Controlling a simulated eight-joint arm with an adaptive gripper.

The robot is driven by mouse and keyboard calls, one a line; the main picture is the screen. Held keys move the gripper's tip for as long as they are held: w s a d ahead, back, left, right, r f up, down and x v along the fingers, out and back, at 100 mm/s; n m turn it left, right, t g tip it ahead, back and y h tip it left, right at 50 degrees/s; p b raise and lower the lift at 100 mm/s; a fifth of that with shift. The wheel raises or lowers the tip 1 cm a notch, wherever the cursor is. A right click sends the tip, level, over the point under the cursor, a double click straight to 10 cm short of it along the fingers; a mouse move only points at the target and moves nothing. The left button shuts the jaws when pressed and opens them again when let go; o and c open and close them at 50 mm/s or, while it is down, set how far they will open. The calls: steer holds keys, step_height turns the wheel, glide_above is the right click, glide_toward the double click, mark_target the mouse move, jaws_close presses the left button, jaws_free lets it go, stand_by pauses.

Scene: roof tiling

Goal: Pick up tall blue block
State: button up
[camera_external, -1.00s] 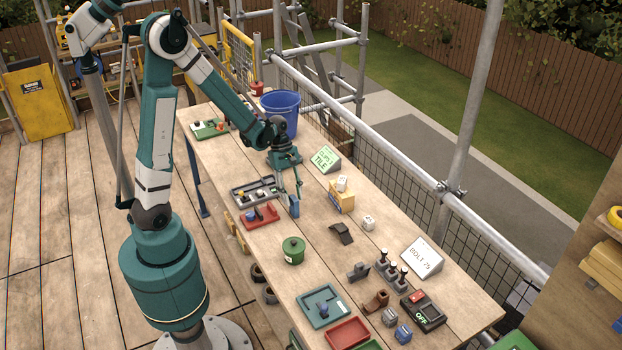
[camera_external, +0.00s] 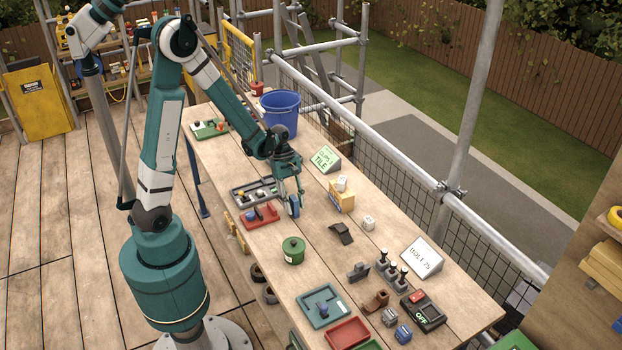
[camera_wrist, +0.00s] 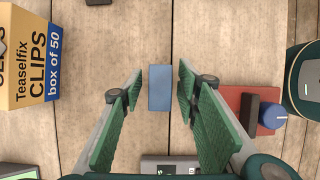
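The tall blue block (camera_wrist: 159,88) stands on the wooden table and shows between my gripper's two green fingers in the wrist view. In the external view the blue block (camera_external: 294,206) is below my gripper (camera_external: 289,196) and partly hidden by its fingers. My gripper (camera_wrist: 159,92) is open, with a finger on each side of the block. In the wrist view there is a gap on both sides, so the fingers do not appear to touch it.
A green pot (camera_external: 293,251) stands in front. A yellow clips box (camera_external: 342,196) is to the right. Table between block and box is clear.

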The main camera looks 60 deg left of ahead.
steer(key=c, duration=0.9)
steer(key=shift+r, duration=0.15)
steer(key=shift+r+p, duration=0.85)
steer(key=shift+r, duration=4)
